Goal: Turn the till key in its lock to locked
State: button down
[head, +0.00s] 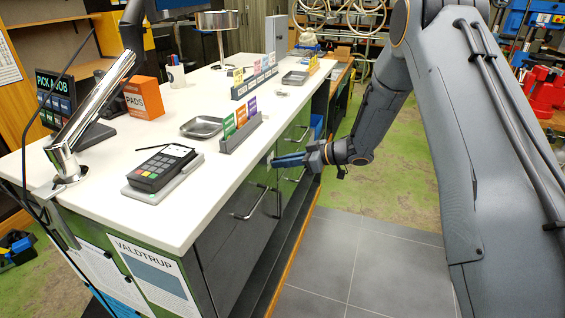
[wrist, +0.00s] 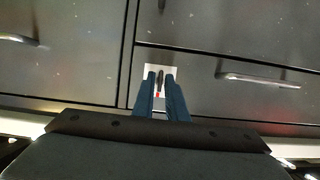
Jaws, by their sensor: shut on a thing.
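In the wrist view, the small dark till key (wrist: 160,77) stands at a white lock plate (wrist: 149,69) on the dark drawer front. A red mark (wrist: 158,95) shows on the plate below the key. My gripper (wrist: 161,84) has its two blue fingers on either side of the key, shut on it. In the head view, my gripper (head: 274,161) reaches to the counter's drawer side, and the key and plate are hidden there. I cannot tell the key's exact turn angle.
Drawer handles stand out on both sides, a right one (wrist: 258,80) and a left one (wrist: 18,39). The white counter (head: 200,215) above holds a card terminal (head: 162,168), a grey tray (head: 202,126) and colored cards. Tiled floor (head: 375,262) in front is clear.

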jog(key=c, duration=2)
grip_release()
jog(key=shift+b+v, duration=1.2)
jog(key=shift+v, duration=2.7)
